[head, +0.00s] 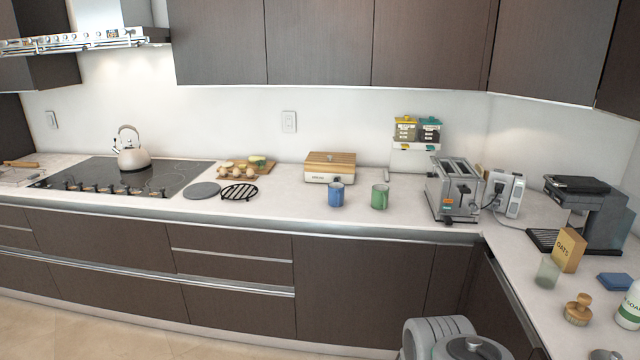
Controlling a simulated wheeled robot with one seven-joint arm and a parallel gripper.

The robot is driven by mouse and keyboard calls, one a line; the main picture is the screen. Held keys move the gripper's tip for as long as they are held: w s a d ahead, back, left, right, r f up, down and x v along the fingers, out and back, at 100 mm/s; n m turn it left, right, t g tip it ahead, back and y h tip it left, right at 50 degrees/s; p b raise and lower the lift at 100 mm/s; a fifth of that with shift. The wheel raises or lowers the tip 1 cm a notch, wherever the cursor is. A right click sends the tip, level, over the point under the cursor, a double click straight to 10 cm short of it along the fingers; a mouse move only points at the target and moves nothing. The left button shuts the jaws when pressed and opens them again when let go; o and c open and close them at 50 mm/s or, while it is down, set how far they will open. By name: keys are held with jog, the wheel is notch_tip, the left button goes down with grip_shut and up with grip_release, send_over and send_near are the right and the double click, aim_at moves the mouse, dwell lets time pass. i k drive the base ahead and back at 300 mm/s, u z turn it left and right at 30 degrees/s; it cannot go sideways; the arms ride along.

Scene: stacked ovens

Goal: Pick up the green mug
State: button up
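The green mug (380,196) stands upright on the white counter, near its front edge. A blue mug (335,194) stands a short way to its left, with a gap between them. My gripper is not in view. Only grey rounded links of my own arm show at the bottom, right of the middle, well below the counter top and apart from the mugs.
A wooden-topped white box (330,170) stands behind the blue mug. A toaster (455,190) stands to the green mug's right. A black trivet (239,192) lies left. A pale green glass (547,273) and an oats box (569,250) are at right. Cabinets (320,42) hang above.

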aim_at(380, 193)
jog(key=u, duration=0.35)
jog(key=i, duration=1.75)
jog(key=u, duration=0.35)
